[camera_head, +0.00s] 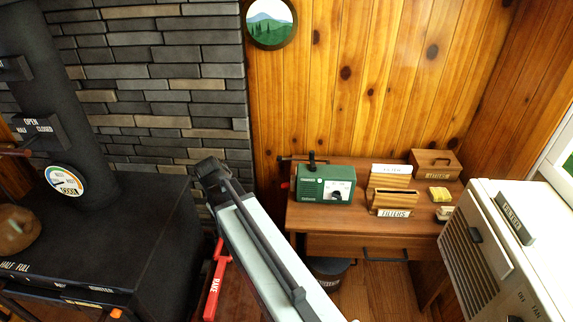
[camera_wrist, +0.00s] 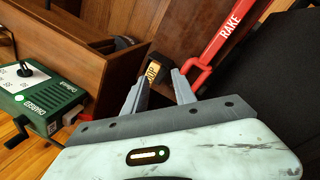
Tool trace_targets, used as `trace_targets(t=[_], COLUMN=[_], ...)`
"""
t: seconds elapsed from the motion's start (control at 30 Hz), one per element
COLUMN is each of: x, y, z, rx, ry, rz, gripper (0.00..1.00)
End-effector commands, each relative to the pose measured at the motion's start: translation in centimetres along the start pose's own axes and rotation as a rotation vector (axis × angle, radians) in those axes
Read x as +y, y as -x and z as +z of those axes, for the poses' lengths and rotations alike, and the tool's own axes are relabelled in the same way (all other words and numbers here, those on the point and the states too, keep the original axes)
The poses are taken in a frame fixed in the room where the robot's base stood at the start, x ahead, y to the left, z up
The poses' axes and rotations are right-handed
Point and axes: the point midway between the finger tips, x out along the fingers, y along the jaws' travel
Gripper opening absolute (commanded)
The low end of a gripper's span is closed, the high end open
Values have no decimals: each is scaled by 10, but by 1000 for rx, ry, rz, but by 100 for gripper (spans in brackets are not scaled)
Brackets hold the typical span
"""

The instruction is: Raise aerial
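A green radio (camera_head: 325,190) stands on the left part of the wooden desk. A dark, thin bar, seemingly its aerial (camera_head: 298,159), lies about level along the radio's top, with a short upright dark piece near its middle. In the wrist view the radio (camera_wrist: 45,108) is at the left edge, turned on its side in the picture, with a black stalk on it. My gripper (camera_wrist: 158,90) has its two grey fingers apart, with nothing between them. It is to the side of the radio, clear of it. In the head view my arm's dark end is left of the radio.
The desk (camera_head: 400,226) also holds a filters box (camera_head: 392,200), a wooden lidded box (camera_head: 435,163) and a yellow block (camera_head: 438,194). A red rake (camera_head: 216,285) is beside my arm. A black stove (camera_head: 110,235) is left, a white cabinet (camera_head: 500,250) right.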

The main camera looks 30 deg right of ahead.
Motion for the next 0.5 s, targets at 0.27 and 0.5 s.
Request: trace_targets(t=[0.27, 0.5], x=[181, 252], y=[-69, -38], z=[-148, -196], rx=[-288, -505], ry=[146, 178], rz=[665, 971], gripper=[33, 33])
